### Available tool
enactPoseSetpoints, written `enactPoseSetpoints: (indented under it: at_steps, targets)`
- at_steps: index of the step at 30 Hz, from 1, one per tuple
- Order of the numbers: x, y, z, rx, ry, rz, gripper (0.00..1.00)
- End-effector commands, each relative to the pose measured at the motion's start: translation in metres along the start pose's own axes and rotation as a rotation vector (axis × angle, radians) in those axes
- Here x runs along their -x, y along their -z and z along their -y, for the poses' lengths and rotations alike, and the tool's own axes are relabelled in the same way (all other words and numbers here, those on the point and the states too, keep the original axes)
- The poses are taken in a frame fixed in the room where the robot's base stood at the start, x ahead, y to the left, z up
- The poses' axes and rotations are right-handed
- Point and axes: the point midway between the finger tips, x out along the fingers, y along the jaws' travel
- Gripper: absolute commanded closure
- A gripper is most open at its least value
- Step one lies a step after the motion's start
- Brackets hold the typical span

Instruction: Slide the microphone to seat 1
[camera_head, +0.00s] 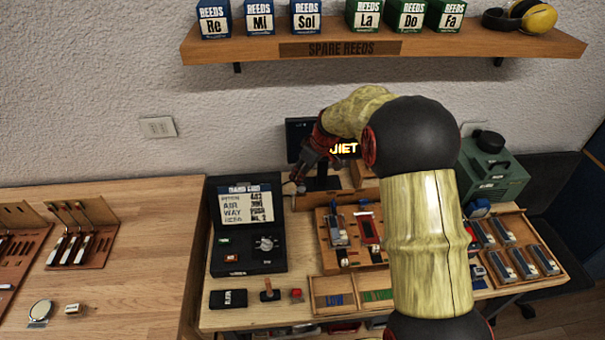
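No seat marked 1 can be made out. My arm hides part of the display and much of the bench behind it.
A black case with a lettered lid (248,205) stands left of my gripper. A wooden tray of reed-like parts (321,226) lies in front of it. A green box (490,170) stands at the right. The spare reeds shelf (430,46) hangs above.

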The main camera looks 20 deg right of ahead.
Motion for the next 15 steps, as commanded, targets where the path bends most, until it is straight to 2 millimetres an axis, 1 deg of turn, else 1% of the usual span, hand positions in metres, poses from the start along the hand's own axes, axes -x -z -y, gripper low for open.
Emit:
enactPoseSetpoints:
  at_steps: [4, 15]
  targets:
    - [0.0002, 0.0000, 0.0000, 0.000, 0.000, 0.000, 0.64]
    - [0.0003, -0.0002, 0.0000, 0.000, 0.000, 0.000, 0.85]
